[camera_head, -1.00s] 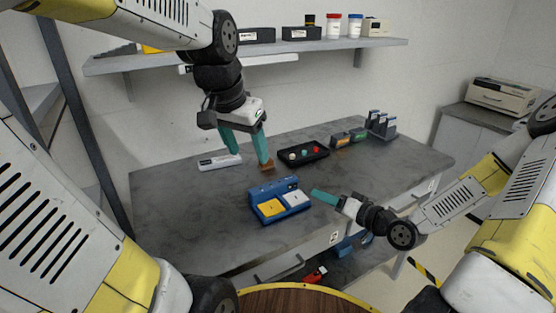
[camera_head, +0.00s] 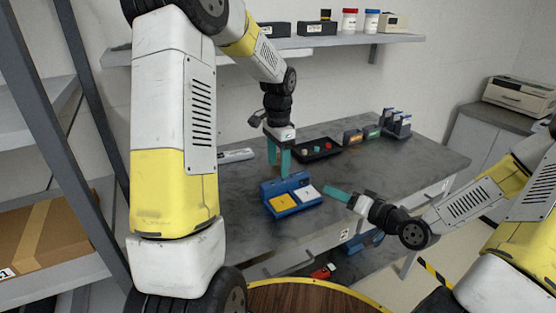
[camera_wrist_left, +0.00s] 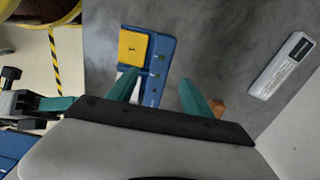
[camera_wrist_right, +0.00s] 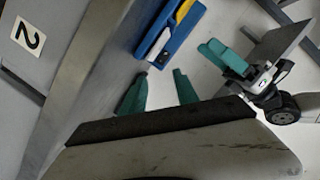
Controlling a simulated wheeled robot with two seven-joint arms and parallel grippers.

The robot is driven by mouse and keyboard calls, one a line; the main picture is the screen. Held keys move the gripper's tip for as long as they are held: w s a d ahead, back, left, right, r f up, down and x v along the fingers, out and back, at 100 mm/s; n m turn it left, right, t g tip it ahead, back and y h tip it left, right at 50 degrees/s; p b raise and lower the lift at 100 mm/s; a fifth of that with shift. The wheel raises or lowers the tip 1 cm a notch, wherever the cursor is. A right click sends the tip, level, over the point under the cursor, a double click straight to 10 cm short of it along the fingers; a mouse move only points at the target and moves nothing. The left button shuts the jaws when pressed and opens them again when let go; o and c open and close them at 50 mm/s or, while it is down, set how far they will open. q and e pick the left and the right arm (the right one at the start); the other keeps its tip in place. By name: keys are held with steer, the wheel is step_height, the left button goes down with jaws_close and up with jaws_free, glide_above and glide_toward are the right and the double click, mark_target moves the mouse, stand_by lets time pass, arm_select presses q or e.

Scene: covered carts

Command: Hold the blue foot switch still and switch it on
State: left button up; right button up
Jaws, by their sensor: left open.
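The blue foot switch (camera_head: 290,196) sits on the grey table near its front edge, with a yellow pedal (camera_head: 284,202) and a white pedal (camera_head: 306,193). My left gripper (camera_head: 279,165) is open, fingers pointing down, just behind the switch. In the left wrist view the switch (camera_wrist_left: 162,60) lies beyond its fingertips, and one finger partly covers the white pedal. My right gripper (camera_head: 336,192) is to the right of the switch, apart from it. In the right wrist view its fingers are spread and empty, with the switch (camera_wrist_right: 178,38) beyond them.
A black tray (camera_head: 318,152) with small coloured pieces lies behind the switch. A white labelled device (camera_head: 237,155) lies at the left; a brown block (camera_wrist_left: 218,107) is near my left fingers. A wall shelf (camera_head: 340,41) spans the back. Table between switch and right edge is mostly clear.

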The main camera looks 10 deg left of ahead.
mark_target(278, 181)
arm_select(q)
step_height(278, 181, down, 7)
steer(key=shift+r, duration=0.1)
steer(key=shift+c, duration=0.2)
jaws_close()
stand_by(0.3)
stand_by(1.1)
